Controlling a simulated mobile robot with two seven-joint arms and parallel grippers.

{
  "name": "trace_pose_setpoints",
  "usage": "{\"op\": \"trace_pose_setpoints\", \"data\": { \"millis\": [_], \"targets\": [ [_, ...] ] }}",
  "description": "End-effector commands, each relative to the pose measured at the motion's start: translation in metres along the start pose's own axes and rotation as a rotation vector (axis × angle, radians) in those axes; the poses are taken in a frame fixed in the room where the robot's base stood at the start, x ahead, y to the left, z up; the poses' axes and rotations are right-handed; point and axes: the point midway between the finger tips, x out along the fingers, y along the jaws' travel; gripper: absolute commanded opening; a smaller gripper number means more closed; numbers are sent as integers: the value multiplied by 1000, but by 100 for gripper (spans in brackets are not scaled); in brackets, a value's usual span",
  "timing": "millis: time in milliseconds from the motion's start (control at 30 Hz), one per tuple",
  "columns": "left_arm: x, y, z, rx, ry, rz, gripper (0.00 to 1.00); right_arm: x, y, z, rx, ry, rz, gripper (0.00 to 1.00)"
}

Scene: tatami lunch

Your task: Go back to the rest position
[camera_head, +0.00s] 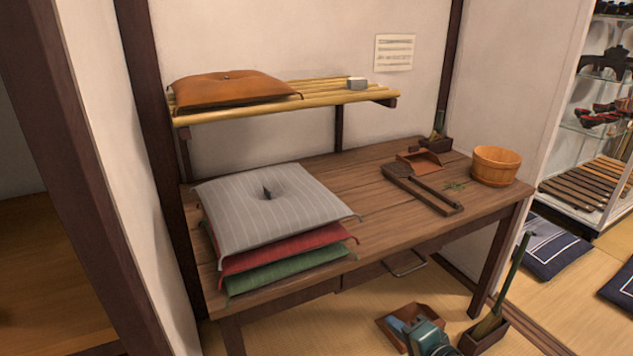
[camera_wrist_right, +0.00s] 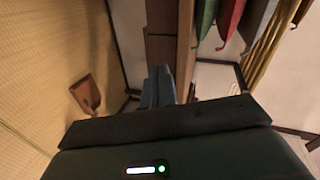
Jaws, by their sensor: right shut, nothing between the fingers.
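My right gripper (camera_head: 398,326) shows at the bottom of the head view, low in front of the wooden table (camera_head: 375,215). Its blue-grey fingers are together with nothing between them, and they also show shut in the right wrist view (camera_wrist_right: 160,86). In the head view the gripper overlaps a brown dustpan (camera_head: 385,322) low by the floor; the wrist view shows a dustpan (camera_wrist_right: 86,95) on the tatami, apart from the fingers. My left gripper is in neither view.
Grey, red and green cushions (camera_head: 275,205) are stacked on the table. An orange cushion (camera_head: 228,88) lies on the bamboo shelf (camera_head: 325,97). A wooden bucket (camera_head: 496,166) stands at the table's right end. A broom in a box (camera_head: 484,338) stands on the floor right of my gripper.

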Motion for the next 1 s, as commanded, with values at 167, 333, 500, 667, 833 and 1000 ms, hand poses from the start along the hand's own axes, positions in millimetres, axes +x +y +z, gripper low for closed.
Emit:
{"op": "trace_pose_setpoints", "data": {
  "millis": [167,333,500,667,833,1000],
  "targets": [
    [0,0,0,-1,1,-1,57,-62,20,59,-454,11,34,0],
    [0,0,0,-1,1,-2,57,-107,15,90,-784,26,41,0],
    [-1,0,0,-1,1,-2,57,-141,3,109,-1028,41,44,0],
    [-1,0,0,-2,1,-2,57,-170,-11,121,-1228,58,50,0],
    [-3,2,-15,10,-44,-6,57,-172,-25,117,-1251,23,80,0],
    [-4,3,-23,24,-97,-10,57,-173,-33,116,-1260,-21,117,0]
  ]
}}
